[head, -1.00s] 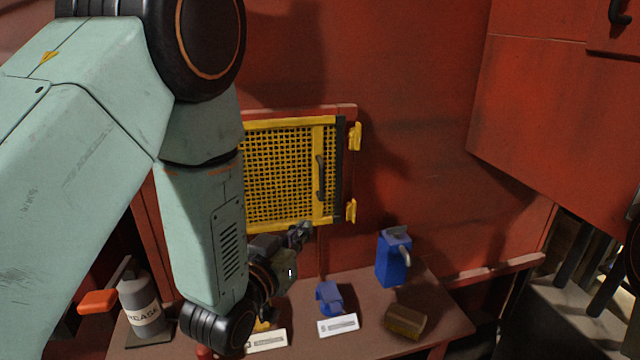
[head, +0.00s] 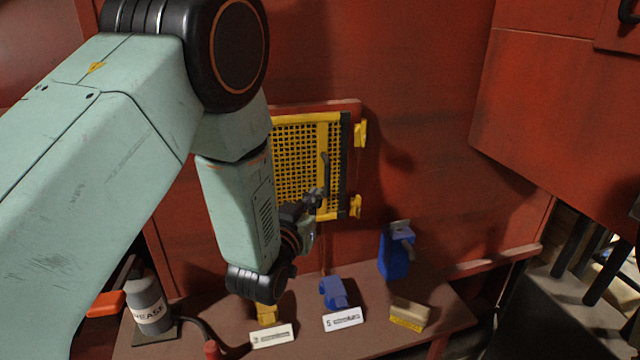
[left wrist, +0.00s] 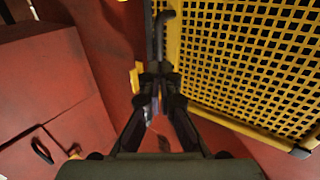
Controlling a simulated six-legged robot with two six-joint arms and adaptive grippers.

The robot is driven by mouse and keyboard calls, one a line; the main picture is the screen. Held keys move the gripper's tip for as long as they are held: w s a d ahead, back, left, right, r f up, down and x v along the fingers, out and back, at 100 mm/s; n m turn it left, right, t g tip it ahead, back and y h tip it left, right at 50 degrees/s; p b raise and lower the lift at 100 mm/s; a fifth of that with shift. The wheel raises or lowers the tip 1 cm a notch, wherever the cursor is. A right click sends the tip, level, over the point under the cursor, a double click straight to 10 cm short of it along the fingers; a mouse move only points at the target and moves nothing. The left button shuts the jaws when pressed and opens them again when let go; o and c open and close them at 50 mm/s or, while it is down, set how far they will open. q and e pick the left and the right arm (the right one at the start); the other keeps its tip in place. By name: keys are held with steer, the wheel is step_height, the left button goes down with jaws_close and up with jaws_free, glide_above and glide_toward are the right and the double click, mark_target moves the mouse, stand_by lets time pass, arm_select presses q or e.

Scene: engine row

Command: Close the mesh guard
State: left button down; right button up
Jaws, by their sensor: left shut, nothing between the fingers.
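The yellow mesh guard (head: 296,160) is on the red wall, with a dark upright handle (head: 325,172) near its right edge and yellow catches at the right of the frame. It also shows in the left wrist view (left wrist: 255,62), where the handle (left wrist: 160,32) stands just beyond the fingertips. My left gripper (head: 318,196) is at the guard's lower right, by the handle's lower end. Its fingers are together (left wrist: 155,82) and hold nothing. I cannot tell whether they touch the handle. My arm hides the guard's left side. The right gripper is not seen.
Below is a brown bench (head: 385,340) with a grease bottle (head: 149,305), a blue padlock-like item (head: 396,255), a small blue part (head: 333,291), a tan block (head: 409,314) and white labels. A red cabinet (head: 560,110) juts out at the right.

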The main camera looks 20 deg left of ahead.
mark_target(326, 180)
arm_select(q)
steer(key=w, duration=0.3)
steer(key=shift+w+d+p, duration=0.15)
steer(key=shift+w+p, duration=0.1)
steer(key=shift+p, duration=0.1)
steer(key=shift+w, duration=0.65)
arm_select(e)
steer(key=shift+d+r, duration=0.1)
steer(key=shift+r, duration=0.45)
arm_select(q)
steer(key=shift+w, duration=0.15)
steer(key=shift+w+a+r+n+y+b, duration=0.3)
steer(key=shift+w+r+y+b, duration=0.1)
steer(key=shift+w+y+b, duration=0.2)
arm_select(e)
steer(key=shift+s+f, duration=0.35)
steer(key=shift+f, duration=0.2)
arm_select(q)
steer(key=shift+f, duration=0.1)
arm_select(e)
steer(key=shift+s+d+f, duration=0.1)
